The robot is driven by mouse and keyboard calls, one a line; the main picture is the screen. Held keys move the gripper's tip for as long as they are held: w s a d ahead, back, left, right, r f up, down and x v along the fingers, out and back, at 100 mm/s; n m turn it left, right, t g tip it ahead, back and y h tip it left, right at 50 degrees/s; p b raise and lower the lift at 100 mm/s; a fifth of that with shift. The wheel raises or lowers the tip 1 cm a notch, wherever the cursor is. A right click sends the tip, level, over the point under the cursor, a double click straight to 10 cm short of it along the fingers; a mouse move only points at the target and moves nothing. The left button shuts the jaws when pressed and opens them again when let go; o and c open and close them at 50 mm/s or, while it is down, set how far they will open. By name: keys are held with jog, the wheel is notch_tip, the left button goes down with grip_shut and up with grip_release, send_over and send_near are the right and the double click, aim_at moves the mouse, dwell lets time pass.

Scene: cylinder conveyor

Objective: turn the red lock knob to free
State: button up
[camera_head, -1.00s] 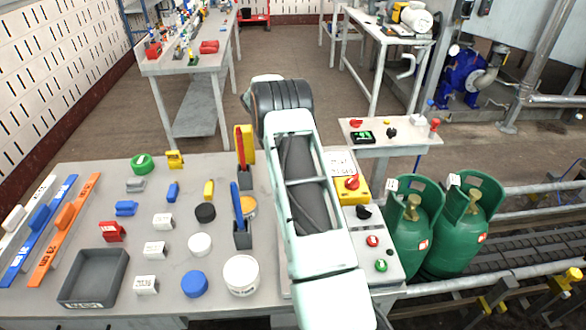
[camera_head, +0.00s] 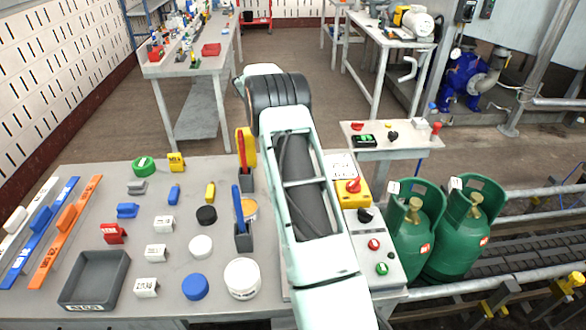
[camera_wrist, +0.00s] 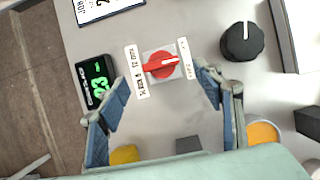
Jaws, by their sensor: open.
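The red lock knob (camera_wrist: 161,66) sits on a pale square plate on the grey tabletop in the wrist view. Its bar lies nearly across the picture, tilted slightly up to the right. White labels stand at its left and right, their print too small to read surely. My gripper (camera_wrist: 163,84) is open, with one blue-padded finger at the left and one at the right. The knob shows between the fingertips and slightly above them, with nothing held. Whether the fingertips are level with the knob I cannot tell. In the head view my arm hides both the gripper and this knob.
A display (camera_wrist: 98,80) with green digits stands close to the left finger. A black knob (camera_wrist: 242,41) is at the upper right. A yellow box with another red knob (camera_head: 353,186) stands right of my arm. Green gas cylinders (camera_head: 413,232) are farther right.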

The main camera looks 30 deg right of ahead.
jog(key=v, duration=0.6)
dwell(0.3)
